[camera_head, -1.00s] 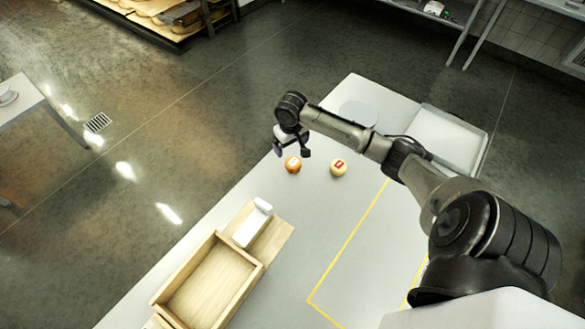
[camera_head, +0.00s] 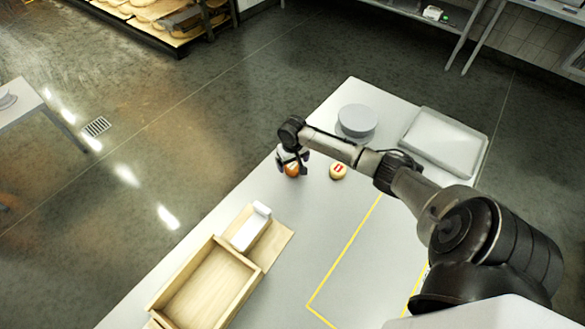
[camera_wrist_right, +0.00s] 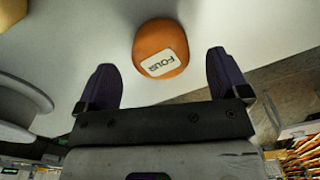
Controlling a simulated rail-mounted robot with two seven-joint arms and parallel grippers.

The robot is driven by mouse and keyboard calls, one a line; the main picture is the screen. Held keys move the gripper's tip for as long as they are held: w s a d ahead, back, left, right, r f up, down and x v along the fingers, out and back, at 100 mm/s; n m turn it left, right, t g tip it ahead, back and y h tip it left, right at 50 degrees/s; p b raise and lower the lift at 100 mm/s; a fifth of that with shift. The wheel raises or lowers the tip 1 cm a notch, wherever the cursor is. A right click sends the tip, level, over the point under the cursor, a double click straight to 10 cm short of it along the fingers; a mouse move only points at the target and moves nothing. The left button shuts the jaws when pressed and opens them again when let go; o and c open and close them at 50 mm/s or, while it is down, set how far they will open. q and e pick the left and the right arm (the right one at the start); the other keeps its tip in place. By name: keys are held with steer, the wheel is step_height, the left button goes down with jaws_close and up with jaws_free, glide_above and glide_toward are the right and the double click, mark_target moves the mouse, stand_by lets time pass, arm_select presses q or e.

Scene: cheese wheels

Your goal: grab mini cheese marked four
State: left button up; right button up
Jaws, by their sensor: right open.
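The orange mini cheese (camera_wrist_right: 161,47) carries a white label reading FOUR in the right wrist view. It sits on the table and lies ahead of my right gripper (camera_wrist_right: 163,78), between the lines of its two fingers. The fingers are apart and do not touch it. In the head view my right gripper (camera_head: 293,164) is over the orange cheese (camera_head: 292,170) and partly hides it. A pale yellow mini cheese (camera_head: 338,171) with a red label sits just to the right. My left gripper is not in view.
The grey-white table (camera_head: 300,215) holds an open wooden box (camera_head: 251,277) and a white block (camera_head: 250,228) at the left. A round grey item (camera_head: 357,120) and a pale tray (camera_head: 444,141) stand at the far end. Yellow tape (camera_head: 343,252) marks the table.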

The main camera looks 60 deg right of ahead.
mark_target(292, 165)
steer(key=shift+f, duration=1.7)
steer(key=c, duration=1)
